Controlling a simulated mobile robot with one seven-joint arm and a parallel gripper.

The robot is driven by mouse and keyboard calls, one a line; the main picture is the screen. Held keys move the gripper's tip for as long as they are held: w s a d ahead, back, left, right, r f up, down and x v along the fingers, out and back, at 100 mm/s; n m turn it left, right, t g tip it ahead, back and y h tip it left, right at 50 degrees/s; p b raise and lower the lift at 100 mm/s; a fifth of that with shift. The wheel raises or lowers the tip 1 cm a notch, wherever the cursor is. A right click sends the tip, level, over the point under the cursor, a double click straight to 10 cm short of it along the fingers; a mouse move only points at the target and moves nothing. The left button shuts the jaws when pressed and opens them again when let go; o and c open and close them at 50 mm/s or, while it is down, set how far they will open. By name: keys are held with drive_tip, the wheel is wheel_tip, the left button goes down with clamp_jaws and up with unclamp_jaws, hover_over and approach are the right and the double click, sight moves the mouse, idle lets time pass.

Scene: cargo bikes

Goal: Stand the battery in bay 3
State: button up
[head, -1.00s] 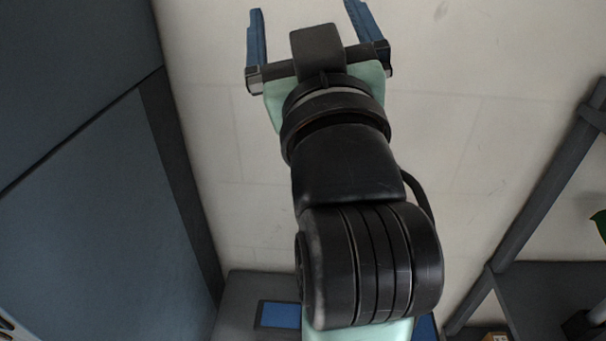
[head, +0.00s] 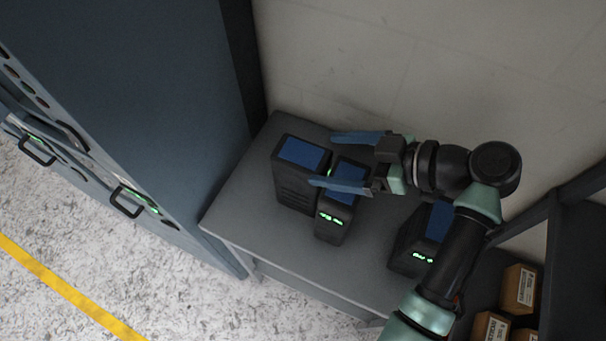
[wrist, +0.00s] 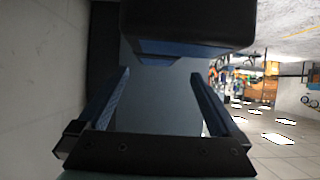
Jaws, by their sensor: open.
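Three black batteries with blue tops stand on the grey table: a left one (head: 296,185), a middle one (head: 335,215) and a right one (head: 408,246). The middle and right ones show lit green displays, too small to read surely. My gripper (head: 325,160) is open, its blue fingers pointing left over the left and middle batteries. I cannot tell its height above them. In the wrist view nothing is between my fingertips (wrist: 160,78); a dark box with a blue edge, probably a battery (wrist: 190,25), is beyond them. No bay 3 label is readable.
A tall blue-grey cabinet (head: 130,90) stands left of the table, with handles and green lights at its lower left. The table's front left is clear. Cardboard boxes (head: 519,288) sit on a dark shelf at right. A yellow line (head: 65,288) crosses the floor.

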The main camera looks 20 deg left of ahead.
sight(306, 154)
drive_tip(key=p+x, duration=0.1)
drive_tip(key=x, duration=0.3)
drive_tip(key=p+x, duration=0.1)
drive_tip(key=x, duration=0.3)
drive_tip(key=shift+w+d+f, duration=0.2)
drive_tip(key=shift+w, duration=0.05)
clamp_jaws()
drive_tip(key=shift+w+r, duration=0.15)
drive_tip(key=shift+r, duration=0.1)
